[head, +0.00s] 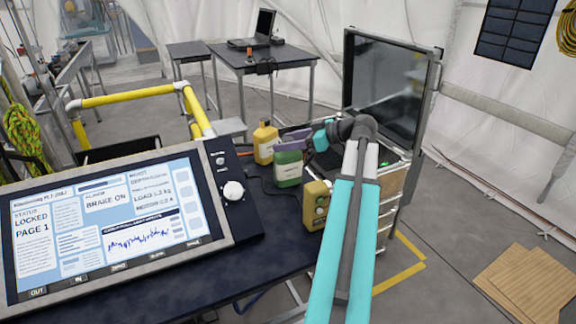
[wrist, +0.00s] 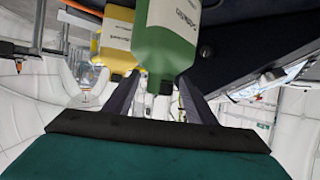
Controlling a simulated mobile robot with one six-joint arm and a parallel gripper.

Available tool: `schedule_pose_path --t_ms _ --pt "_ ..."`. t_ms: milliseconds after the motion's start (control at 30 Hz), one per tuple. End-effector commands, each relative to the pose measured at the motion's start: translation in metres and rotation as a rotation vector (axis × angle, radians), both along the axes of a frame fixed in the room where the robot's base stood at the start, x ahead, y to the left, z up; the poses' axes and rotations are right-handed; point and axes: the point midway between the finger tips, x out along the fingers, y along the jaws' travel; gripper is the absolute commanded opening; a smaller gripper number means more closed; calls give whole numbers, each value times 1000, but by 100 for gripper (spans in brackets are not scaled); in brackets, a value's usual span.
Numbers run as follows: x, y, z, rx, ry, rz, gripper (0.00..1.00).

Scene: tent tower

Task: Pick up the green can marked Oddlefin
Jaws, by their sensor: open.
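The green can (head: 288,170) stands upright on the dark table, with a pale label too small to read surely. My gripper (head: 298,138) is above it, open, and partly hides its top. In the wrist view, which looks upside down, the green can (wrist: 168,48) hangs from the top with its dark cap toward me. The open fingers of my gripper (wrist: 159,82) reach toward it, one on each side of the cap. I cannot tell whether either finger touches it.
A yellow can (head: 264,144) stands close behind and left of the green one; it also shows in the wrist view (wrist: 117,42). A large display panel (head: 110,225) fills the table's left. An open black case (head: 390,85) stands behind.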

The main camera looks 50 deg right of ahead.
Motion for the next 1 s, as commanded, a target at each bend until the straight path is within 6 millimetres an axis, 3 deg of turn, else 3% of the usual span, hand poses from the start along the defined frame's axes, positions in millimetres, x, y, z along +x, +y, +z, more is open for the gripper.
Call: schedule_pose_path --t_ms 167,467,1000 --pt "0 0 0 0 0 0 49" --pt "0 0 0 0 0 0 0" --pt "-1 -1 0 -1 0 -2 0"
